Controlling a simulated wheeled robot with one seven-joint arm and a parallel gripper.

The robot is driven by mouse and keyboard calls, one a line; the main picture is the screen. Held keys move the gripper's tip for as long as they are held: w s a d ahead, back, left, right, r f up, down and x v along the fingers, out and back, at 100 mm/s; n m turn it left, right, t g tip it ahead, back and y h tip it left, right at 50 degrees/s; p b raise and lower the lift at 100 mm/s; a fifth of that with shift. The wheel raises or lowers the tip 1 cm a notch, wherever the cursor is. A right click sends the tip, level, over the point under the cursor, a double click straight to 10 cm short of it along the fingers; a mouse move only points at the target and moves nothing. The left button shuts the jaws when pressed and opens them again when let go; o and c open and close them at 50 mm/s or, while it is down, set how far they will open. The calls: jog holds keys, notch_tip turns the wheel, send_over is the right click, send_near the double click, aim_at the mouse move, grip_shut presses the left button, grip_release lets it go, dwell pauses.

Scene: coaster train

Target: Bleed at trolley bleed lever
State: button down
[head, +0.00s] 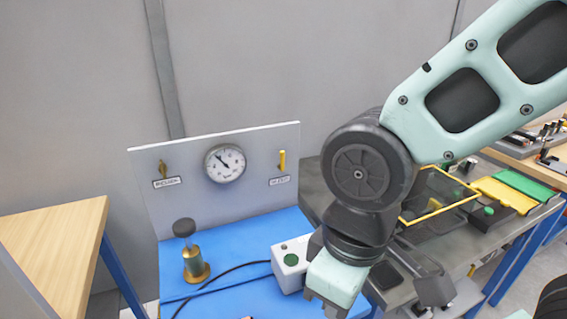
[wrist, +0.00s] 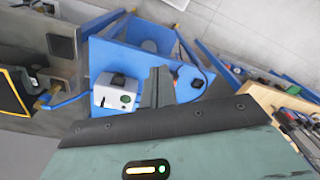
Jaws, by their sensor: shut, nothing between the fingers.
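A blue trolley top (head: 225,238) carries an upright grey panel (head: 250,150) with a round gauge (head: 224,163). A yellow lever (head: 282,160) stands upright on the panel right of the gauge, above a small label too blurred to read surely. A smaller brass-coloured lever (head: 163,169) sits left of the gauge above another label. I cannot tell for certain which one is the bleed lever. My gripper (head: 328,306) is low in front of the panel, right of and below both levers, touching neither. In the wrist view its fingers (wrist: 160,85) are together and empty.
A white box with a green button (head: 288,262) stands close left of my gripper; it also shows in the wrist view (wrist: 116,92). A brass pump-like piece with a dark knob (head: 193,255) and a black cable are on the trolley. A grey bench (head: 488,240) stands right, a wooden table (head: 50,240) left.

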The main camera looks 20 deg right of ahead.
jog(key=c, duration=1.6)
grip_release()
jog(key=shift+w, duration=0.1)
jog(key=shift+c, duration=0.2)
jog(key=shift+o, duration=0.9)
jog(key=w+f+t+y+p, duration=0.1)
jog(key=w+f+t, duration=0.3)
jog(key=w, duration=0.9)
jog(key=shift+w+a+f+m+y, duration=0.25)
jog(key=shift+w+a+m+y, duration=0.05)
jog(key=shift+y, duration=0.5)
jog(key=m+t+y+p, duration=0.2)
jog(key=m+t, duration=0.2)
jog(key=t, duration=0.9)
send_near(281, 159)
jog(key=r+p+x, duration=0.1)
jog(key=p+x, duration=0.3)
jog(key=x, duration=0.4)
jog(key=shift+d+r+p, duration=0.3)
jog(key=shift+r, duration=0.05)
jog(key=shift+c, duration=0.3)
